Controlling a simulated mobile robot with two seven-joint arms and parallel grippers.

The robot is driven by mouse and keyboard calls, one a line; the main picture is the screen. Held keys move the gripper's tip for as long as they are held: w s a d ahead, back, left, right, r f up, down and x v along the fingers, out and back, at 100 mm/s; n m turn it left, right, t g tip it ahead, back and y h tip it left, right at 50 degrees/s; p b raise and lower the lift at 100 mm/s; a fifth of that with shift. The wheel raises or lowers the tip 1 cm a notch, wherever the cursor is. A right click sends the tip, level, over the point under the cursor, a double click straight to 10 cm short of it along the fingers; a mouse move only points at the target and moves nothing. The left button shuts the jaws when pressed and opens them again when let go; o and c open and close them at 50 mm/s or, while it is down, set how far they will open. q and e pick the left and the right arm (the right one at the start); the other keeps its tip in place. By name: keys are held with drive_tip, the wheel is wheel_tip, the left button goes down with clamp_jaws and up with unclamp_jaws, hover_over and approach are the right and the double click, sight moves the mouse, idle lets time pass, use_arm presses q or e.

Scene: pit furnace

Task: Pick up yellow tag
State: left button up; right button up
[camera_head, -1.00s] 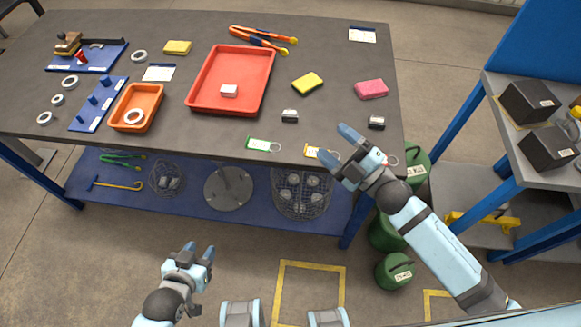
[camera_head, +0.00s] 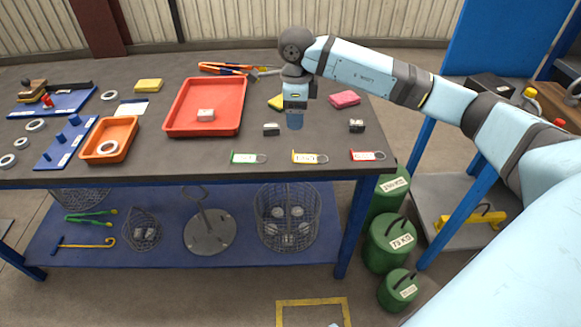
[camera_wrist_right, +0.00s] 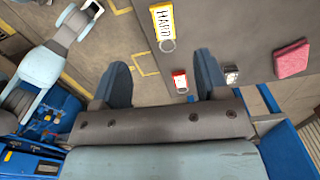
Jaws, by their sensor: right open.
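The yellow tag (camera_head: 308,158) lies flat near the front edge of the grey table, its ring to the right. In the right wrist view the yellow tag (camera_wrist_right: 163,24) is at the top, beyond the fingertips. My right gripper (camera_head: 296,122) points down above the table, behind the tag in the head view and apart from it. The right wrist view shows its two blue fingers (camera_wrist_right: 164,72) spread, with nothing between them held. A light-blue arm part of mine shows at the upper left of that view; its fingers are unclear.
A green tag (camera_head: 247,157) and a red tag (camera_head: 366,156) lie on either side of the yellow one. Small metal blocks (camera_head: 271,129) (camera_head: 357,126), a pink sponge (camera_head: 345,98) and a red tray (camera_head: 180,124) are behind. Green weights (camera_head: 388,243) stand below the right corner.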

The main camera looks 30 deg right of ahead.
hover_over(293, 154)
drive_tip(key=f, duration=0.7)
drive_tip(key=shift+s+d+f, duration=0.2)
drive_tip(key=shift+s+f, duration=0.05)
drive_tip(key=shift+w+a+f, duration=0.1)
drive_tip(key=shift+f, duration=1.45)
drive_tip(key=shift+w+a+f, duration=0.1)
drive_tip(key=shift+f, duration=1.4)
drive_tip(key=shift+c, duration=0.5)
drive_tip(key=c, duration=0.9)
